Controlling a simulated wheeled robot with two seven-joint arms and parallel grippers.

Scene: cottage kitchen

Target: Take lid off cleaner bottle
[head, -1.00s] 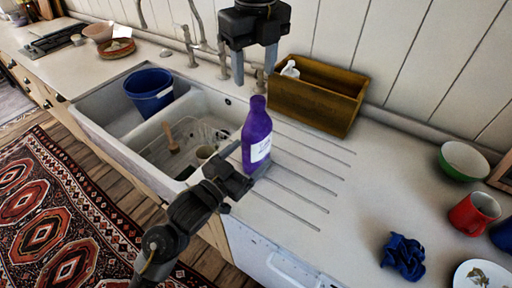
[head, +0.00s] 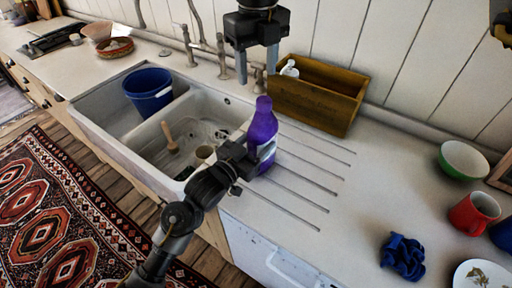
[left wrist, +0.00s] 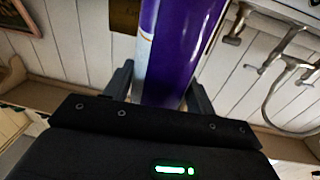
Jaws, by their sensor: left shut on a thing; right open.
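My left gripper (head: 250,160) is shut on the bottle's body from the front left. The left wrist view shows the purple bottle (left wrist: 178,45) between the two fingers (left wrist: 158,88). My right gripper (head: 257,64) points down above and behind the bottle, open and empty, with its fingers apart. It is clear of the lid. The lower part of the bottle is partly hidden by my left gripper.
A wooden box (head: 316,98) with a white bottle (head: 289,69) stands behind. The double sink (head: 110,105) holds a blue bucket (head: 148,90). A blue cloth (head: 403,257), red mug (head: 474,213) and green bowl (head: 464,159) lie right. The counter between is clear.

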